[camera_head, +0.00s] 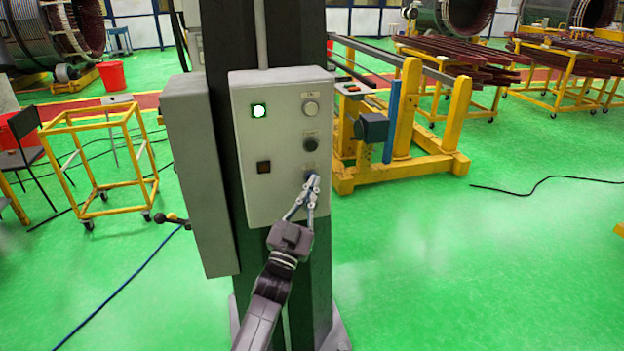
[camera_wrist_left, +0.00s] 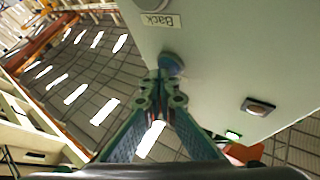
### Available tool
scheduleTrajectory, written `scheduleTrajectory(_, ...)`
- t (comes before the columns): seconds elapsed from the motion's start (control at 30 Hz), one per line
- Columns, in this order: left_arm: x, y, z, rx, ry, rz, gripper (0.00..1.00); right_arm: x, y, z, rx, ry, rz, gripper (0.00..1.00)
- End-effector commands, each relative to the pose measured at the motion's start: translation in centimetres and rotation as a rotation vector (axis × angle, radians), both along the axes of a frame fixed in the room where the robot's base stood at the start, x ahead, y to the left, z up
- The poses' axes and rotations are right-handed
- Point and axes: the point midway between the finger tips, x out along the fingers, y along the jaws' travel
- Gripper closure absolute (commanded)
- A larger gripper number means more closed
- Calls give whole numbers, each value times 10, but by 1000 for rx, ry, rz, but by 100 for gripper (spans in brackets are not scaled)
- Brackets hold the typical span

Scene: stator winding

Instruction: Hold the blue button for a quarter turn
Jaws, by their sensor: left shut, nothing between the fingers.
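The blue button (camera_wrist_left: 172,63) sits on the grey control box (camera_head: 254,203), below the label "Back" in the left wrist view. In the head view it is mostly hidden behind the fingertips of my left gripper (camera_head: 312,181). My left gripper, also in the left wrist view (camera_wrist_left: 160,82), is shut with nothing between its fingers. Its tips are at the blue button and appear to touch it; exact contact is hard to tell. My right gripper is not in view.
A yellow wheeled frame (camera_head: 103,149) stands left, and a yellow stand (camera_head: 456,115) stands right.

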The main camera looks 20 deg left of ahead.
Motion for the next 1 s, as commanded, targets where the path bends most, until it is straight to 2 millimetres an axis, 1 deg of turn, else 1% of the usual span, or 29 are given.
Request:
scheduleTrajectory(0.23,-10,-7,0,-1,2,0,100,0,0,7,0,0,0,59)
scheduleTrajectory(0.53,-11,-8,-1,0,0,0,100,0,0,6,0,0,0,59)
scheduleTrajectory(0.63,-14,-10,0,0,1,-1,100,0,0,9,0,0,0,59)
scheduleTrajectory(1.0,-44,-30,1,-1,1,-2,100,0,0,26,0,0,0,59)
